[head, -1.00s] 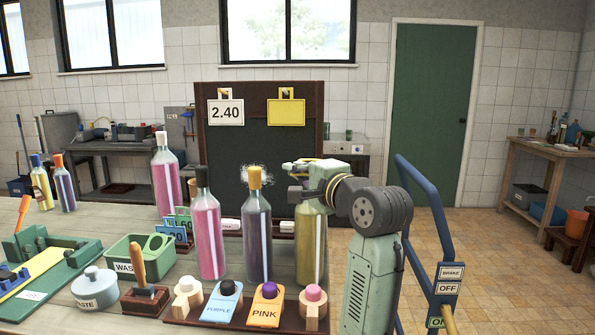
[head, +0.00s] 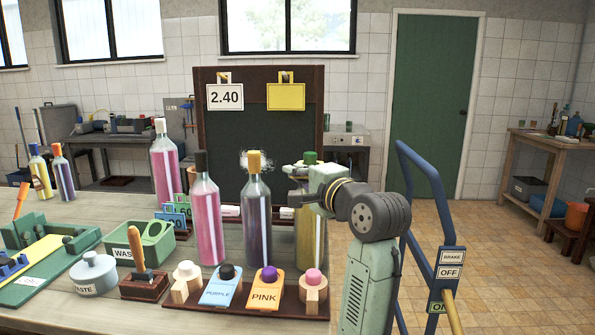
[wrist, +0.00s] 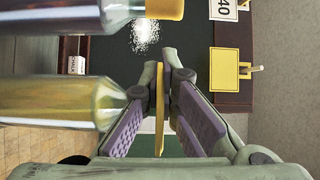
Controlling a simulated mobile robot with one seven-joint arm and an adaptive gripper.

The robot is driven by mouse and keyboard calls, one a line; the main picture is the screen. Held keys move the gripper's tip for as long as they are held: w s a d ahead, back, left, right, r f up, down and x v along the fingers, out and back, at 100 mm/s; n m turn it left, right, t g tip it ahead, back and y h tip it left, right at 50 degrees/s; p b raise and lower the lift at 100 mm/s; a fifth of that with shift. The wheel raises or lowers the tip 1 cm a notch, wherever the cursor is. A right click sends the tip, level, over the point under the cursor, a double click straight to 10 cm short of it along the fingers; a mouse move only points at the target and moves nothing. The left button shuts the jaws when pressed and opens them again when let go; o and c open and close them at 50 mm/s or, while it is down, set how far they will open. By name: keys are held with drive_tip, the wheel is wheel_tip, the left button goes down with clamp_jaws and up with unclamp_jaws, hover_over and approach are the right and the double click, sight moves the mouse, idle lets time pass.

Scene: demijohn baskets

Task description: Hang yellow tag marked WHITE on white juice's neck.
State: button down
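The yellow tag (wrist: 160,108) shows edge-on between my fingertips in the wrist view, so its lettering cannot be read. My gripper (wrist: 162,78) looks shut on it. The bottle of yellowish juice (head: 310,238), apparently the white juice, stands upright at the right of the bottle row and has a green cap (head: 310,157). In the head view my gripper (head: 305,178) is at its upper part and covers its neck. In the wrist view the yellowish bottle (wrist: 60,98) lies to the left of my fingers. I cannot tell whether the tag touches it.
A dark bottle with an orange cap (head: 256,225) and a pink one with a black cap (head: 206,220) stand to the left. A board (head: 260,145) with a 2.40 card is behind. A tray (head: 245,308) holds PURPLE and PINK tags. A blue rail (head: 430,210) stands right.

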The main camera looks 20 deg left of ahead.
drive_tip(key=c, duration=2.3)
unclamp_jaws()
drive_tip(key=shift+f, duration=0.15)
drive_tip(key=o, duration=0.6)
drive_tip(key=shift+d, duration=0.1)
drive_tip(key=v, duration=1.2)
